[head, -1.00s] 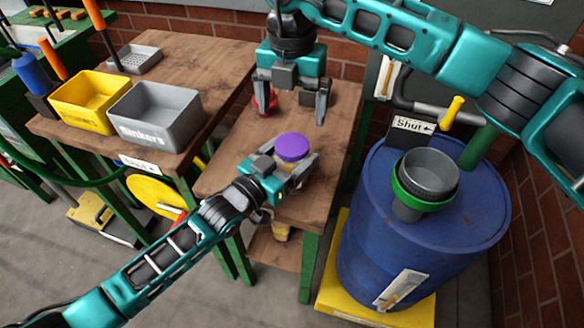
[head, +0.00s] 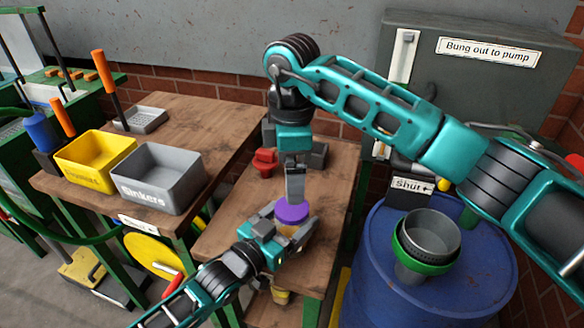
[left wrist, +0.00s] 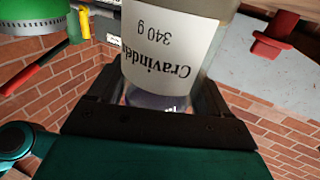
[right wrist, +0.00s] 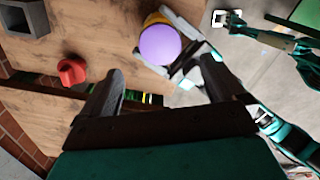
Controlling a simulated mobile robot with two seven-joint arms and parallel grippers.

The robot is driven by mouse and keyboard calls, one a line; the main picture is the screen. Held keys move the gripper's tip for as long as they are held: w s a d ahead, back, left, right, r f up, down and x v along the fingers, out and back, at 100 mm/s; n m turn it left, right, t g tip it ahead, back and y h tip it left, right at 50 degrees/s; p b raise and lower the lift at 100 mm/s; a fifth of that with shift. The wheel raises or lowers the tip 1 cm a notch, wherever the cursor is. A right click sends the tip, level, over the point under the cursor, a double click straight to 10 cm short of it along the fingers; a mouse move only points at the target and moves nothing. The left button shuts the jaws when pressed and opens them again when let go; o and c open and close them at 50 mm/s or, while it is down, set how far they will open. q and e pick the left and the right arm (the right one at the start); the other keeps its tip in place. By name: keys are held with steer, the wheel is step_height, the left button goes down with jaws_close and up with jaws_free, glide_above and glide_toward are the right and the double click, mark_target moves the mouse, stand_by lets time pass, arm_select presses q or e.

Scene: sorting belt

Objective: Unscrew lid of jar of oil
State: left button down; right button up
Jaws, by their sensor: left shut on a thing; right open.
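The jar (head: 291,228) stands at the front of the narrow wooden bench, with a purple lid (head: 292,209) on top. My left gripper (head: 284,238) is shut around the jar's body from the front left. In the left wrist view the jar's white label (left wrist: 165,55) shows between the fingers. My right gripper (head: 295,185) points down just above and behind the lid in the head view. In the right wrist view my right gripper (right wrist: 165,90) is open and empty, and the lid (right wrist: 160,44) lies beyond its fingertips, not between them.
A red object (head: 264,162) sits further back on the bench. A yellow bin (head: 92,165) and a grey bin (head: 160,180) stand on the left table. A blue drum (head: 440,275) with a green-rimmed funnel (head: 425,262) is at right.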

mark_target(292, 208)
steer(key=shift+f, duration=4)
steer(key=shift+c, duration=0.3)
